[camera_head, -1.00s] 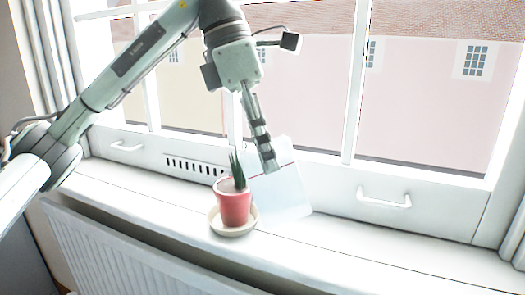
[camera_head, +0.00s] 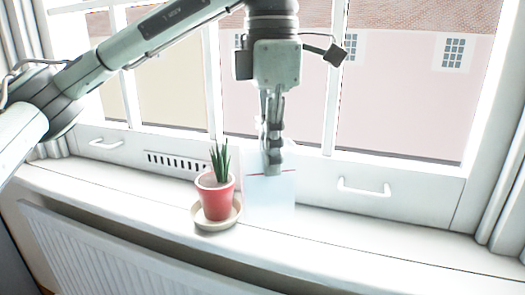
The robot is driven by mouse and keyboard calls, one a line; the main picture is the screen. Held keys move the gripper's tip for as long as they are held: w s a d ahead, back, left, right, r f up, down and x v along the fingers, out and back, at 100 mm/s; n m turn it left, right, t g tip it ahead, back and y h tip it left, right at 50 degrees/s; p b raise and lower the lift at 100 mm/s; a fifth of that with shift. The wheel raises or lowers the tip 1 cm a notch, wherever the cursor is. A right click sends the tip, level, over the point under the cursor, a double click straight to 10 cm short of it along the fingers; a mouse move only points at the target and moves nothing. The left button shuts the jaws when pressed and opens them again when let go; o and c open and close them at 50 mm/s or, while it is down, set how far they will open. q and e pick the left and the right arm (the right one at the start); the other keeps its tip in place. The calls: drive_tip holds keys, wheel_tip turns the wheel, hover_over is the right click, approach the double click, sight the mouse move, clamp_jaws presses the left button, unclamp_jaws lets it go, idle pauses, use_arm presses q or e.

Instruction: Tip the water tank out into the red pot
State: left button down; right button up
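The water tank (camera_head: 270,205) is a pale, see-through box with a thin red line along its top edge. It looks upright at the windowsill, just right of the red pot; I cannot tell whether its base touches the sill. The red pot (camera_head: 217,203) holds a spiky green plant (camera_head: 220,163) and stands upright on a cream saucer (camera_head: 203,222). My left gripper (camera_head: 272,168) points down from above, its fingers close together on the tank's top edge. The tank's mouth and any water inside cannot be made out. My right gripper is out of view.
The white windowsill (camera_head: 350,239) is clear to the right of the tank and left of the pot. The window frame with a white handle (camera_head: 363,187) rises behind. A radiator (camera_head: 95,255) is below the sill's front edge.

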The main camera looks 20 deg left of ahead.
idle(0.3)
use_arm(q)
drive_tip(key=s+r, duration=0.5)
drive_tip(key=s, duration=0.1)
idle(0.4)
drive_tip(key=shift+a, duration=0.1)
